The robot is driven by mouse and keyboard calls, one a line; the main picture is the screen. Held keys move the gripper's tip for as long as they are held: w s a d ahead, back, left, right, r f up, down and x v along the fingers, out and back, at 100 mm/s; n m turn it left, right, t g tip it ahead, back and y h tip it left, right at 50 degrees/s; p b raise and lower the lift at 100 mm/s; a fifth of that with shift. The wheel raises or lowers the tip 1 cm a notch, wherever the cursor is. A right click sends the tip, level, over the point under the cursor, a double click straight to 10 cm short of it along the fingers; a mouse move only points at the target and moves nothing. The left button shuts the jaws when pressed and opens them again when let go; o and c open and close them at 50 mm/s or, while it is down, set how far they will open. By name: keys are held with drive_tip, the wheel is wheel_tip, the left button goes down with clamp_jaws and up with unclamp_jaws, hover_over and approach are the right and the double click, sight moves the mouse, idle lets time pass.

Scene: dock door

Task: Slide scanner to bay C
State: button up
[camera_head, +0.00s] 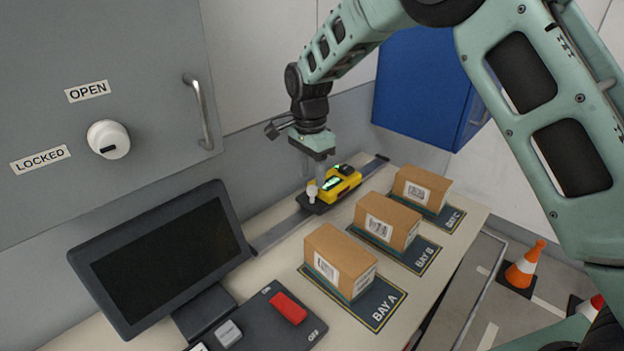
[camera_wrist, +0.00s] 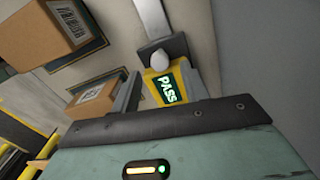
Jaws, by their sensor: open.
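The yellow-and-black scanner (camera_head: 346,186) sits on a dark rail (camera_head: 277,234) along the wall side of the bench, roughly level with bay B. A white knob (camera_head: 312,191) stands on the scanner's near end. It also shows in the wrist view (camera_wrist: 160,58). My gripper (camera_head: 318,176) is open, pointing down just above the scanner by the knob. In the wrist view its fingers (camera_wrist: 166,78) lie either side of the scanner; I cannot tell whether they touch it. Bay C's mat (camera_head: 452,219) is at the far end.
Cardboard boxes stand on bay A (camera_head: 340,261), bay B (camera_head: 386,221) and bay C (camera_head: 422,188), close beside the rail. A monitor (camera_head: 165,255) and a control panel with a red switch (camera_head: 288,308) are at the near end. A blue cabinet (camera_head: 425,85) hangs beyond the rail.

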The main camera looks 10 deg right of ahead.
sight(312, 187)
drive_tip(key=shift+s+f+p, duration=0.1)
drive_tip(key=shift+f+p, duration=0.2)
drive_tip(key=shift+f, duration=1.5)
clamp_jaws()
drive_tip(key=w+d, duration=0.3)
drive_tip(key=d, duration=0.1)
drive_tip(key=w+d, duration=0.3)
drive_tip(key=d, duration=0.2)
drive_tip(key=w+d, duration=0.2)
drive_tip(key=d, duration=0.3)
drive_tip(key=shift+w, duration=0.4)
drive_tip(key=shift+r, duration=0.1)
unclamp_jaws()
wheel_tip(312, 187, up, 17)
drive_tip(key=b, duration=0.3)
drive_tip(key=shift+w+a+r, duration=0.15)
drive_tip(key=shift+w+a, duration=0.05)
drive_tip(key=shift+w, duration=0.1)
